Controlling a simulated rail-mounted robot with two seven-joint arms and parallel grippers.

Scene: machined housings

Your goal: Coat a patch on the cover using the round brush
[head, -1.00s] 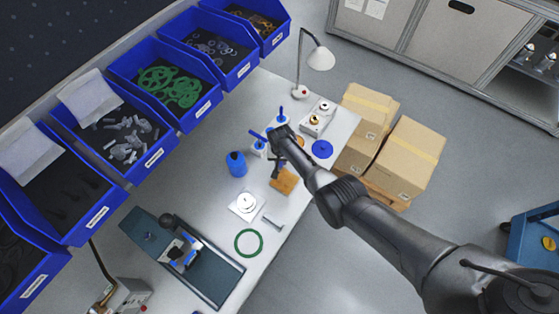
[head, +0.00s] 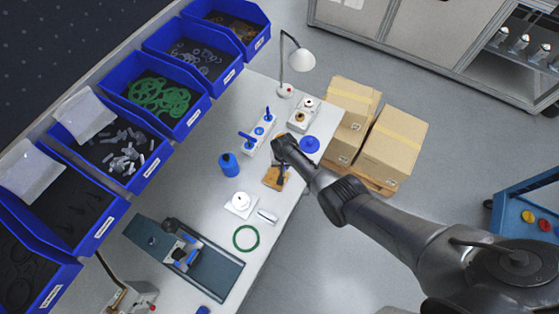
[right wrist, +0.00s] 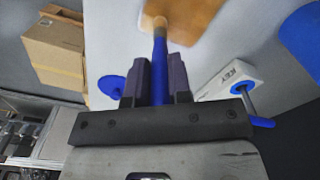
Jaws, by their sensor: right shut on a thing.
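My right gripper (right wrist: 160,85) is shut on a blue-handled brush (right wrist: 160,70), whose pale tip points toward the brown board (right wrist: 190,18) in the right wrist view. I cannot tell whether the tip touches it. In the head view the right gripper (head: 281,176) is over the brown board (head: 270,181) and partly hides it. A white square piece with a round raised centre (head: 240,203) lies nearer; I cannot tell which piece is the cover. A white holder (head: 257,137) with blue-handled tools stands behind; it also shows in the right wrist view (right wrist: 234,76). My left gripper is not in view.
A blue bottle (head: 228,165), a green ring (head: 246,238), a blue disc (head: 309,145) and a lamp (head: 300,62) stand around the bench. A dark green plate with a fixture (head: 215,273) lies at the front. Blue bins (head: 155,98) line the left. Cardboard boxes (head: 392,145) stand right.

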